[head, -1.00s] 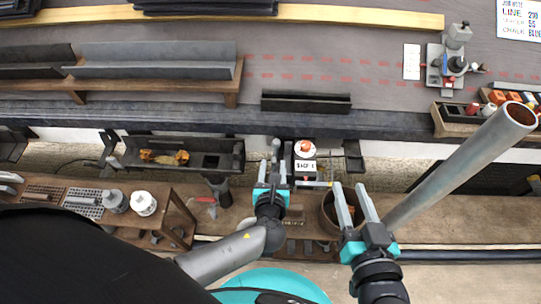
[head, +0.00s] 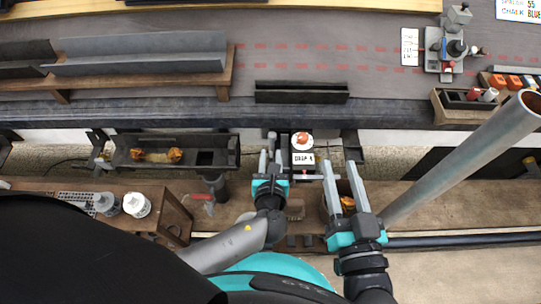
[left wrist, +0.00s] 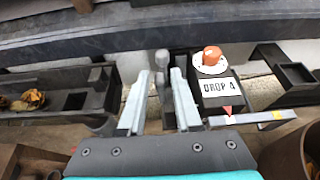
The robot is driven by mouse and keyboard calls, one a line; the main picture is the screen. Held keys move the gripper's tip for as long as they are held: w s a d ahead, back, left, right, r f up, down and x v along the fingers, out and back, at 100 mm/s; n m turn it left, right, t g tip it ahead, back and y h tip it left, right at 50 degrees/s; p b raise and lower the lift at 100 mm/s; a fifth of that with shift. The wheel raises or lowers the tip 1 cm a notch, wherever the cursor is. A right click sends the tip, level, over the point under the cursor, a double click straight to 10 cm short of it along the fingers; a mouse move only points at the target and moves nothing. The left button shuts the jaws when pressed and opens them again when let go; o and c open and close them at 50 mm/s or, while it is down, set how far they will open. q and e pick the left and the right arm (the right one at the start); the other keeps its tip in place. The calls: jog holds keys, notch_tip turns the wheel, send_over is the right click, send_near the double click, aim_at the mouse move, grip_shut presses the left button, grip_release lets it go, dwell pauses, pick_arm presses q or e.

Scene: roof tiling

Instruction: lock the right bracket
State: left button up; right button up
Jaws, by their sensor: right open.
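A dark bracket-like piece (head: 353,148) stands right of the DROP 4 sign, just beyond my right gripper's fingers; I cannot tell whether it is locked. My left gripper (head: 270,163) is open. In the left wrist view, its fingers (left wrist: 160,100) stand apart on either side of an upright grey lever (left wrist: 162,62) with a rounded top, left of the sign (left wrist: 217,87). Contact with the lever is not clear. My right gripper (head: 342,188) is open and empty, with its fingers apart over a round container (head: 326,208) holding something orange-brown.
A dark gutter (head: 222,142) with brown leaves is at left. A red-topped white button (head: 302,139) sits above the sign. A large grey pipe (head: 460,160) slants at right, near my right arm.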

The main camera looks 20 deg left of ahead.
pick_arm(q)
grip_shut()
jog(key=shift+a, duration=0.15)
dwell(0.4)
jog(key=s+a+f+n+t+h, duration=0.1)
jog(key=a+f+n+t+h, duration=0.3)
jog(key=n, duration=0.7)
jog(key=shift+s+a+f+n+h, duration=0.15)
jog(key=shift+a+n+h, duration=0.25)
jog(key=shift+h, duration=0.4)
jog(key=shift+f+n+t, duration=0.45)
jog(key=shift+n+t, duration=0.15)
jog(key=shift+n, duration=0.3)
dwell(0.6)
jog(key=shift+o, duration=1.4)
grip_release()
